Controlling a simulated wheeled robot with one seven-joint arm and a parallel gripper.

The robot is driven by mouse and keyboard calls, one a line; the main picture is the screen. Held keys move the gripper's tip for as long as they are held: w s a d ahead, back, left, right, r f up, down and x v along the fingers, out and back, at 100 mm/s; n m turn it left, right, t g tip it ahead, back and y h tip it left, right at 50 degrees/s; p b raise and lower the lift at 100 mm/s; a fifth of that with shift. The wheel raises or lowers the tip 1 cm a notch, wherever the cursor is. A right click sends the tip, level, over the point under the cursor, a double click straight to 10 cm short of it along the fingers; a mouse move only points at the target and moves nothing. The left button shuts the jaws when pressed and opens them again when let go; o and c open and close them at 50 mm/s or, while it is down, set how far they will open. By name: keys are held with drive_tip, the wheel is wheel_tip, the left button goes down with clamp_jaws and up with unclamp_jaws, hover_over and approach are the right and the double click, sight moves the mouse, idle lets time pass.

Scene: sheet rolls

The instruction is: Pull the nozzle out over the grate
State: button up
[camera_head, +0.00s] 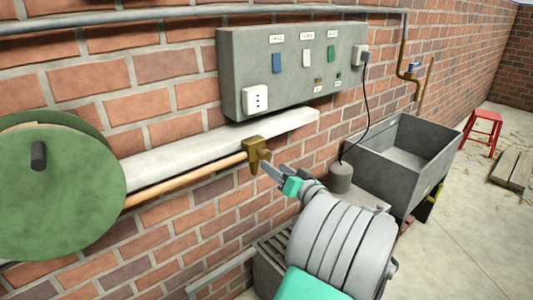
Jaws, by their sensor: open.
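A brass nozzle (257,151) sits at the end of a tan hose (190,178) that runs along the wall from the green reel (50,190) at the left. My gripper (277,168) is open just right of the nozzle and slightly below it. One fingertip overlaps the nozzle's lower edge in the picture; I cannot tell whether they touch. The slatted grate (270,247) lies low at the wall, below the nozzle, partly hidden by my arm.
A grey panel (290,80) with switches and a socket hangs above a pale ledge (215,145). A grey cylinder (340,177) with a cord stands by a stone sink (395,185). A red stool (484,120) and planks (512,168) stand further right. The floor at right is mostly clear.

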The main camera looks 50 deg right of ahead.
sight(268, 157)
drive_tip(key=w, duration=0.2)
drive_tip(key=w+d+p, duration=0.1)
drive_tip(key=w, duration=0.1)
drive_tip(key=w+d, duration=0.1)
drive_tip(key=w, duration=0.2)
drive_tip(key=shift+d+r, duration=0.15)
drive_tip(key=shift+r, duration=0.05)
drive_tip(key=shift+c, duration=0.4)
clamp_jaws()
drive_tip(key=shift+d, duration=0.1)
